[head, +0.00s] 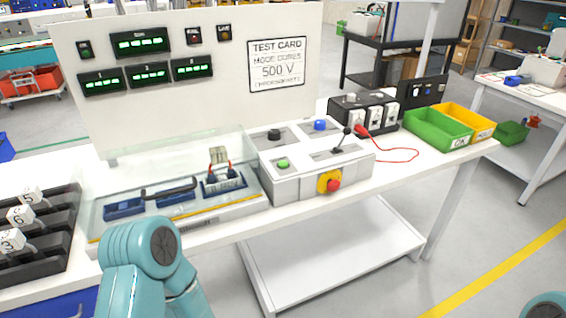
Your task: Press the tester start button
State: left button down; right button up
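The tester is a light grey box (290,187) on the white bench. A green button (283,164), which looks like the start button, sits at the left front of its top panel. A black knob (273,134), a blue knob (320,124) and a black lever (342,142) share that panel. A red mushroom button on a yellow plate (329,184) is on the front face. A teal link of my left arm is at the lower left, apart from the green button in the picture. Neither gripper shows.
A clear cover with a black handle (168,190) is left of the tester, with blue holders (125,208) inside. A red lead (405,160) lies to its right, near green (438,130) and yellow (466,121) bins. A display panel (215,95) stands behind.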

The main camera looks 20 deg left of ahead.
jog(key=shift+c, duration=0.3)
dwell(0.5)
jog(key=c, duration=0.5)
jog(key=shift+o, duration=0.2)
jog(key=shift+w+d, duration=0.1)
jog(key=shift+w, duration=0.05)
